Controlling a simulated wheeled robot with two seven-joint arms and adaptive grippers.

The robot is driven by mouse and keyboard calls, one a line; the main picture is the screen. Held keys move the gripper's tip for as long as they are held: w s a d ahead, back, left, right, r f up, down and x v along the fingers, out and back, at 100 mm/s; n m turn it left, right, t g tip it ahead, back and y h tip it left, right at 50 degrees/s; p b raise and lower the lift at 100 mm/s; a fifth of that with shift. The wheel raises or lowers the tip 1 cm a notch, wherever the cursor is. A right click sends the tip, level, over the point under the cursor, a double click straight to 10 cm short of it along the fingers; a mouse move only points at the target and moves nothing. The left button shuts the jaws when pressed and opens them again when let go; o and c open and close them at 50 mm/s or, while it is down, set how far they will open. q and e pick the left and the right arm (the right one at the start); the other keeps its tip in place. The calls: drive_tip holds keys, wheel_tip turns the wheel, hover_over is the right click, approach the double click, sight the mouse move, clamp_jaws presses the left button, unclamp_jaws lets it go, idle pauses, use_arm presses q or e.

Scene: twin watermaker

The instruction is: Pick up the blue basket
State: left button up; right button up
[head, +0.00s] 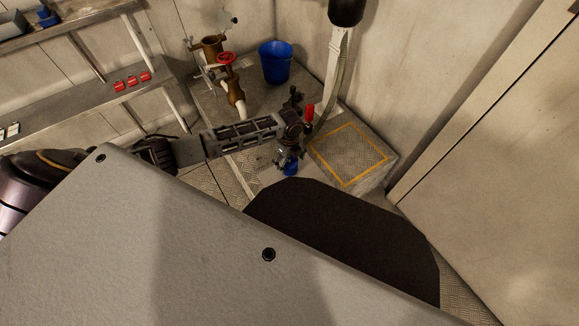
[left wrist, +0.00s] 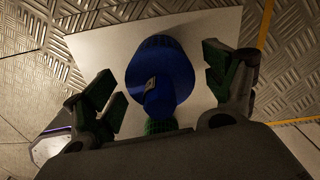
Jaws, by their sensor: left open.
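A blue, open-topped, bucket-shaped basket (head: 275,62) stands upright near the back wall in the head view. My left gripper (head: 287,156) is apart from it, nearer to me and lower in the picture. A small blue object (head: 291,169) shows just below the gripper, partly hidden by it. In the left wrist view a rounded blue object (left wrist: 165,70) with a small pale patch lies between the two spread fingers of my left gripper (left wrist: 158,84). I cannot tell whether the fingers touch it. My right gripper is not in view.
A brown pipe fitting with a red handwheel (head: 227,58) stands left of the basket. A red-handled part (head: 309,112) is beside my gripper. A raised block with a yellow outline (head: 350,179) is to the right. A shelf (head: 85,92) with red items is at left.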

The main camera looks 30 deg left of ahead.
use_arm(q)
drive_tip(key=shift+f, duration=0.55)
drive_tip(key=c, duration=1.1)
